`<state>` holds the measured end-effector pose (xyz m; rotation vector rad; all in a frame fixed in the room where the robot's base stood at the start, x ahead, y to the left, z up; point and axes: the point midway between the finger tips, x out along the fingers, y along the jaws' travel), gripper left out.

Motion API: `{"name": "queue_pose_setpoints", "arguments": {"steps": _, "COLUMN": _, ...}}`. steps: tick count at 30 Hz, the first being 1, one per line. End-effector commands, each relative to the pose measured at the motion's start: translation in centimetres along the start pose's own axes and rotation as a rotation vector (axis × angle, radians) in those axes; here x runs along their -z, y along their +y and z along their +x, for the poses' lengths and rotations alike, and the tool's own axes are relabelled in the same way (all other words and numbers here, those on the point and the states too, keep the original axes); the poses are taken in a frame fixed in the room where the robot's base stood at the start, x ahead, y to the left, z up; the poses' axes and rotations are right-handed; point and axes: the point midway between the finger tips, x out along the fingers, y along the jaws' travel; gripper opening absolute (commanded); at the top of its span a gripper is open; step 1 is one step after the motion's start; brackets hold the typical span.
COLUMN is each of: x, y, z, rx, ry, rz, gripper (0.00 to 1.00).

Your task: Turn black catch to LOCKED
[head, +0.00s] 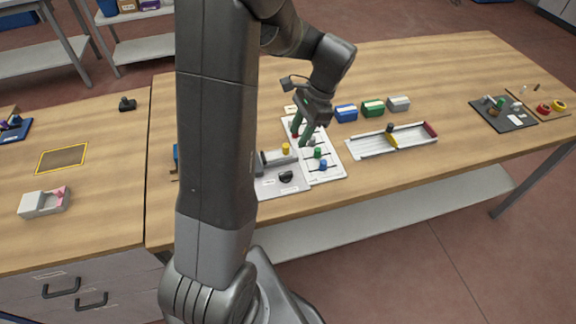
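A black catch (286,177) sits on the front part of a light grey panel (268,188) in the head view, just right of my arm. Small white labels lie near it, too small to read, so I cannot tell which position the catch is in. My gripper (301,140) points down over the white board behind the catch, apart from it. Its dark green fingers are small in the picture. I cannot tell whether they are open or shut. My arm's upright link hides the left part of the grey panel.
Blue, green and grey boxes (372,108) stand behind. A white tray (365,150) lies to the right, with a dark board (503,118) farther right. The wooden table between them is clear.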

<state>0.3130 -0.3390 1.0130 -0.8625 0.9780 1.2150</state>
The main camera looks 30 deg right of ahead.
Motion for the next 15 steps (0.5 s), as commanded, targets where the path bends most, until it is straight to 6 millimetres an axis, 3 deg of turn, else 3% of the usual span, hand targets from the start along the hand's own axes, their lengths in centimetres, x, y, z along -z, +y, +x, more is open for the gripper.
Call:
{"name": "queue_pose_setpoints", "arguments": {"steps": 3, "x": 0.9, "y": 1.4, "z": -0.5, "rx": 0.021, "ry": -0.025, "rz": 0.095, "gripper": 0.36}}
{"name": "queue_pose_setpoints", "arguments": {"steps": 8, "x": 1.2, "y": 1.9, "z": 0.1, "rx": 0.026, "ry": -0.035, "rz": 0.128, "gripper": 0.36}}
{"name": "queue_pose_setpoints", "arguments": {"steps": 15, "x": 1.0, "y": 1.7, "z": 4.0, "rx": 0.023, "ry": -0.037, "rz": 0.126, "gripper": 0.36}}
